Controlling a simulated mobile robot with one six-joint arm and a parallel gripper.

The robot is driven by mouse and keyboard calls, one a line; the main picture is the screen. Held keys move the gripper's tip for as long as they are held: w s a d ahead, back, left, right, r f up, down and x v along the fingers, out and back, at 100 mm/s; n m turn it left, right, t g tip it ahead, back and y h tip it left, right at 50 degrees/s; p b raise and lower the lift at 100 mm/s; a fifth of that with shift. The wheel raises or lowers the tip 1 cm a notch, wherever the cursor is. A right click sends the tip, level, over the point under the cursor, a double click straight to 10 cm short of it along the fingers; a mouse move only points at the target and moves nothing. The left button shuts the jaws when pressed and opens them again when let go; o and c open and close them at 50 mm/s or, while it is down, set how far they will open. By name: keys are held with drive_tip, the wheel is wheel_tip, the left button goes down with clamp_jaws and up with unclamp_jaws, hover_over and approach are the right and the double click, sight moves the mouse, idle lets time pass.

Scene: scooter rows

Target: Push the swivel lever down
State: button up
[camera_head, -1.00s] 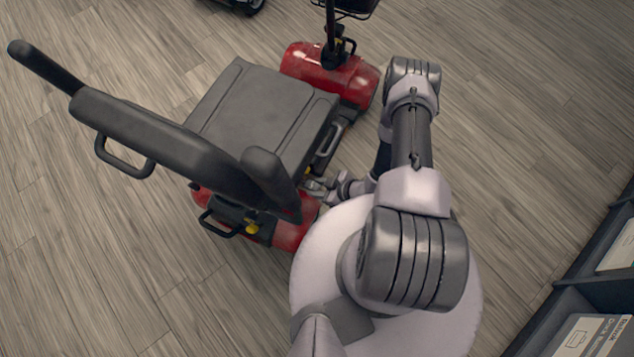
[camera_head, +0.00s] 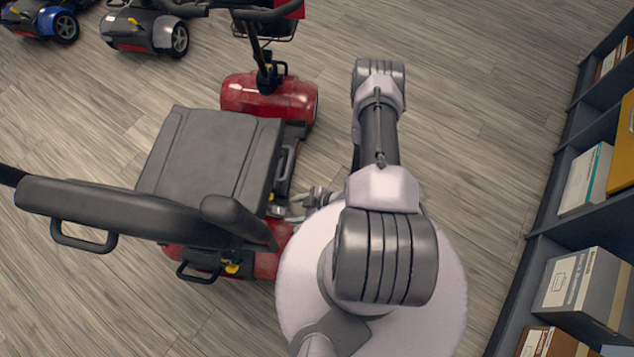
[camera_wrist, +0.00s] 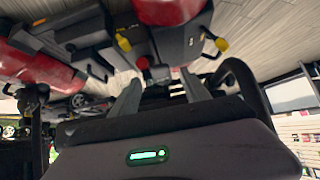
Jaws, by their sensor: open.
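A red mobility scooter (camera_head: 268,95) with a dark grey seat (camera_head: 210,155) stands left of my body in the head view. My gripper (camera_head: 288,207) is beside the seat's right edge, low, near the scooter's red rear body. In the wrist view my gripper (camera_wrist: 158,90) is open, its two fingers apart with nothing clearly between them. Dark and red scooter parts lie beyond the fingers. I cannot tell which part is the swivel lever; the seat hides most of the underside in the head view.
A dark shelf unit with boxes (camera_head: 580,285) runs along the right side. Other scooters, one grey (camera_head: 140,32) and one blue (camera_head: 58,25), stand at the far left. Wood floor (camera_head: 470,110) is clear between my arm and the shelf.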

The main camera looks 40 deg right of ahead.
drive_tip(key=p+v, duration=0.3)
drive_tip(key=v, duration=0.8)
drive_tip(key=shift+s+d+r, duration=0.15)
drive_tip(key=shift+s+r, duration=0.05)
drive_tip(key=shift+s, duration=0.05)
